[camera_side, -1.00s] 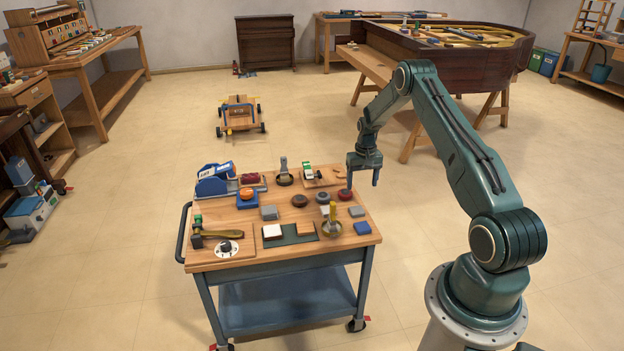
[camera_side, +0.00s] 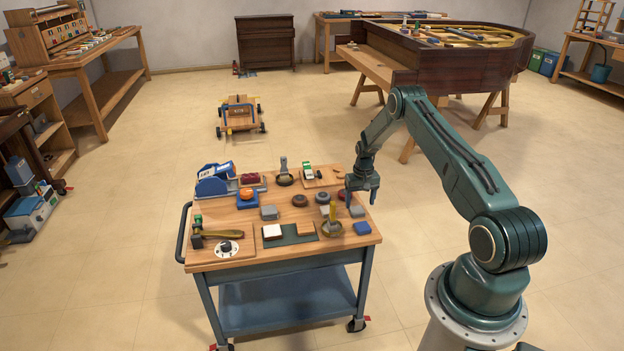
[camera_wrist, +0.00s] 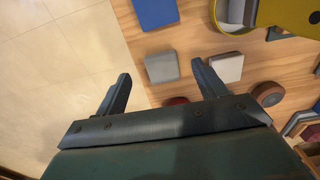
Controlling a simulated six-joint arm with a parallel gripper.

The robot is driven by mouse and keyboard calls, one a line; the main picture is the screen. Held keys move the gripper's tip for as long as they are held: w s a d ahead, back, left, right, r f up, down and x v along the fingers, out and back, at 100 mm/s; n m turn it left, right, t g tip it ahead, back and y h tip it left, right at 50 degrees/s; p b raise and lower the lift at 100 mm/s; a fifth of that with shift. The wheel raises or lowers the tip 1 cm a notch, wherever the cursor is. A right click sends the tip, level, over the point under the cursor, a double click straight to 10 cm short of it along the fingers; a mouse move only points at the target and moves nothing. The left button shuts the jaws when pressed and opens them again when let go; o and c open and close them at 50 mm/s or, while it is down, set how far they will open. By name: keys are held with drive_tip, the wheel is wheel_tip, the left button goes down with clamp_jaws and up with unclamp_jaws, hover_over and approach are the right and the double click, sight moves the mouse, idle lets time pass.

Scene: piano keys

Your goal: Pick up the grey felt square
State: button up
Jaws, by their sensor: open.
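The grey felt square (camera_side: 356,211) lies near the right edge of the cart top, just behind a blue square (camera_side: 362,228). In the wrist view the grey square (camera_wrist: 161,67) shows whole, ahead of and between my two fingers, with the blue square (camera_wrist: 155,12) beyond it. My gripper (camera_side: 361,198) is open and empty, pointing down above the cart's right edge, behind the grey square. In the wrist view my gripper (camera_wrist: 161,72) has its fingers spread wider than the square. I cannot tell the exact height of the fingertips.
A paler grey block (camera_wrist: 226,67) lies right of the right finger in the wrist view. A brass dish (camera_side: 331,229) with an upright handle stands left of the blue square. A red disc (camera_wrist: 176,101) and a brown disc (camera_wrist: 268,93) lie close to my gripper. Floor is clear beyond the edge.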

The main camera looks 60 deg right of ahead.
sight(359, 213)
drive_tip(key=shift+f, duration=2.3)
drive_tip(key=c, duration=1.1)
